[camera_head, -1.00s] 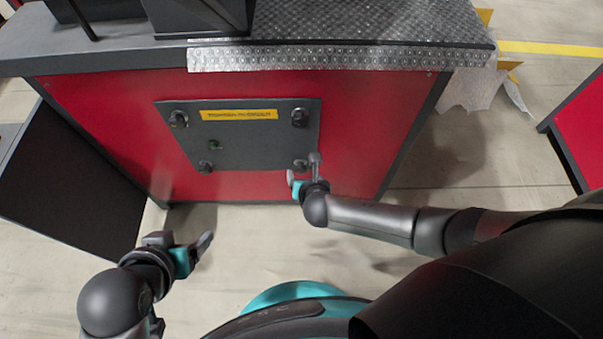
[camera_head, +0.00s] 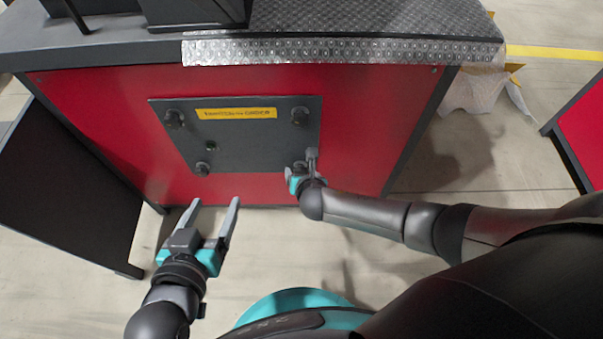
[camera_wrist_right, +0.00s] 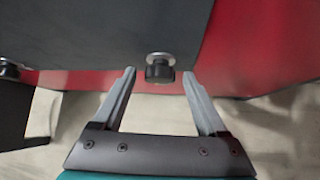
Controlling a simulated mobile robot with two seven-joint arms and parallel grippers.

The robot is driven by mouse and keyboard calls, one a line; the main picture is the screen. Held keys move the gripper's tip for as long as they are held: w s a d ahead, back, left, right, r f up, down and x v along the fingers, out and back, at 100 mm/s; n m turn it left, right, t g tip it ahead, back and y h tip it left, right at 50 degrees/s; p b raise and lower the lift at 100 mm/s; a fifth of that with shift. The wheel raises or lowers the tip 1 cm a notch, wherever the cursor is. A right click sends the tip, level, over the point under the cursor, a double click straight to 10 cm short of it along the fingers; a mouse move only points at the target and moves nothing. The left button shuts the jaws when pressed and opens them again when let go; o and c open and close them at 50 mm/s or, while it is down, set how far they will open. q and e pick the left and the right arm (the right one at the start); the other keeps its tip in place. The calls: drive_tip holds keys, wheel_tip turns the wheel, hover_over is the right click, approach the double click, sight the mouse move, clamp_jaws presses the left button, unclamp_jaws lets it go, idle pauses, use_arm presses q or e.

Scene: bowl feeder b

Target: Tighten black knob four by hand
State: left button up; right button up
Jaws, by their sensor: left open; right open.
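A dark grey panel (camera_head: 255,140) with a yellow label is on the red front of the cabinet. It carries black knobs at its upper left (camera_head: 174,118), upper right (camera_head: 300,115), lower left (camera_head: 202,168) and lower right. No numbers are readable on them. My right gripper (camera_head: 300,163) is open at the lower-right corner, largely hiding that knob in the head view. In the right wrist view, the black knob (camera_wrist_right: 160,70) with its light metal collar appears between the open fingertips, with a gap on each side. My left gripper (camera_head: 216,201) is open and empty, below the panel's lower-left knob.
A small fitting (camera_head: 211,147) sits left of the panel's centre. The cabinet's grey top with a patterned metal strip (camera_head: 340,51) overhangs above. A dark open door (camera_head: 65,180) stands at the left. Clear floor (camera_head: 270,240) lies below the cabinet.

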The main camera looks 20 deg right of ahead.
drive_tip(key=shift+w+f, duration=0.15)
idle(0.3)
clamp_jaws()
idle(0.4)
